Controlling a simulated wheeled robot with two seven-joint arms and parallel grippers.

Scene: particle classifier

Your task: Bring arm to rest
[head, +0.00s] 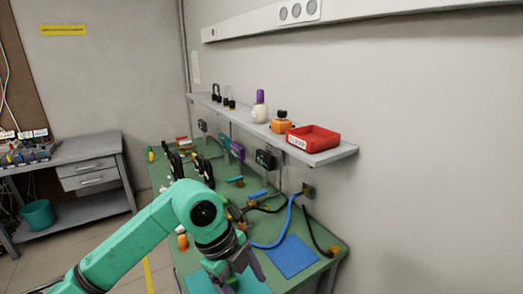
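One green arm of mine reaches in from the lower left, over the near end of the green workbench (333,248). Its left gripper (240,277) is at the bottom of the picture, low over the bench. Its dark finger parts show only in part, so I cannot tell if it is open or shut. No held object can be made out. My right gripper is not in view.
A blue mat (292,256), a blue cable (284,232) and several tools lie on the bench near the arm. A wall shelf (340,152) above carries a red bin (313,140) and small items. A grey side table (88,150) and teal bucket (38,215) stand left.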

